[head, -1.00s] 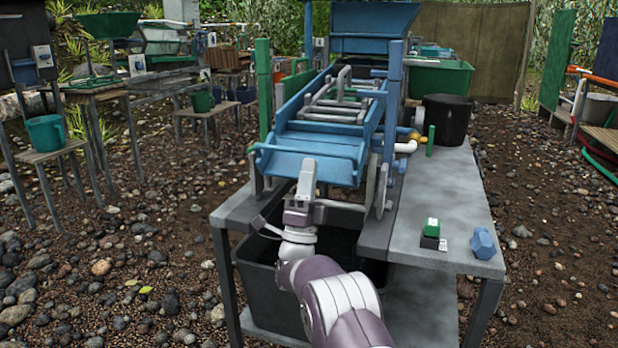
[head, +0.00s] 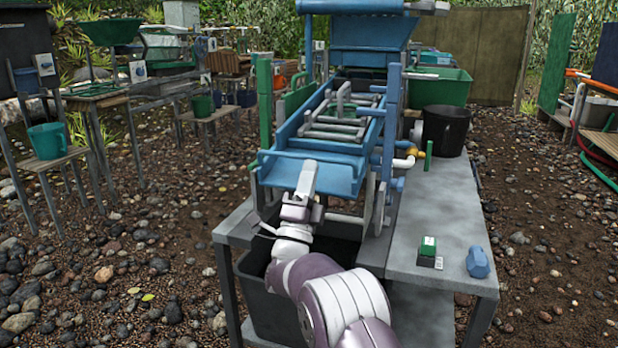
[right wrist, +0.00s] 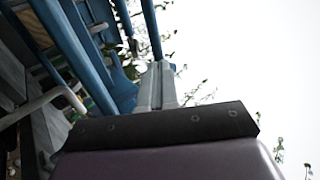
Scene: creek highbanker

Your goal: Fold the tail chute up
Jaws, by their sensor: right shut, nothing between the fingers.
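The tail chute (head: 335,176) is the blue tray at the near end of the blue sluice (head: 373,115). It slopes down toward me, its lip above the dark tub. My right gripper (head: 309,169) is shut and empty, pointing up. Its fingers cover part of the chute's front in the head view; I cannot tell whether they touch it. In the right wrist view the closed fingers (right wrist: 157,82) stand against the sky, close to blue framework (right wrist: 75,50). I cannot see my left gripper.
A dark tub (head: 275,290) sits under the chute. The grey bench (head: 440,215) at right holds a black bucket (head: 446,130), a small green-topped block (head: 428,251) and a blue hexagonal piece (head: 479,262). Pebbly ground lies open at left.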

